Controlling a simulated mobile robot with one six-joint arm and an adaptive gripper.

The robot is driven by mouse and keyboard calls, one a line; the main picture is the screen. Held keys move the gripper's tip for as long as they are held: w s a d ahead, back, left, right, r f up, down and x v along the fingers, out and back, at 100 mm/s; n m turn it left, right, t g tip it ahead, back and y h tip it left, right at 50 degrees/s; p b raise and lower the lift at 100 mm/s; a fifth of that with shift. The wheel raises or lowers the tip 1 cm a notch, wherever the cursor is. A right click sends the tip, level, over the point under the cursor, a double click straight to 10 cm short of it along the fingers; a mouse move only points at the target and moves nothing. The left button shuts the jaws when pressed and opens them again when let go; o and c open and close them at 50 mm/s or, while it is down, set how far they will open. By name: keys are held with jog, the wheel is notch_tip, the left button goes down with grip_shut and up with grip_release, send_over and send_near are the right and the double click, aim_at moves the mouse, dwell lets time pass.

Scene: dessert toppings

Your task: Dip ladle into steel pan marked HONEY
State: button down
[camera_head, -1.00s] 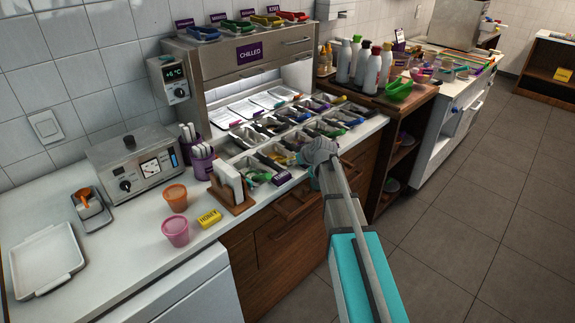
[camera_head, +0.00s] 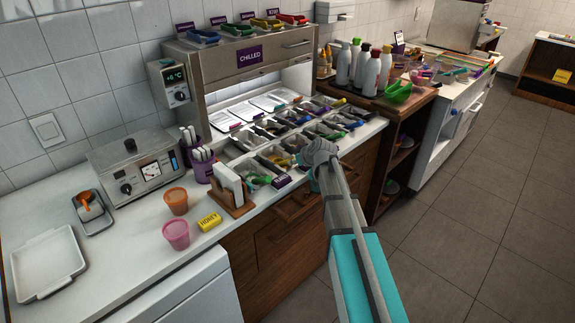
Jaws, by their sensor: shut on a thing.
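Several steel pans (camera_head: 277,158) sit in rows in the counter below the chilled cabinet; I cannot read which is marked HONEY. No ladle can be made out for certain; an orange item (camera_head: 90,202) rests in a small grey holder at the left. My arm reaches up from the bottom right, its grey end (camera_head: 319,152) over the front edge of the pans. My gripper's fingers and anything between them are hidden or too small to tell.
A pink cup (camera_head: 176,234) and an orange cup (camera_head: 175,201) stand near the front edge. A steel appliance with a dial (camera_head: 138,178), a napkin holder (camera_head: 232,196) and a white tray (camera_head: 46,262) share the counter. Bottles (camera_head: 372,76) stand behind my arm. The floor at right is clear.

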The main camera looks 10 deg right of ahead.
jog(key=shift+r+p, duration=3.55)
jog(key=shift+r, duration=0.3)
notch_tip(320, 180, up, 4)
jog(key=p, duration=0.4)
jog(key=shift+r, duration=0.2)
jog(key=shift+s, duration=0.1)
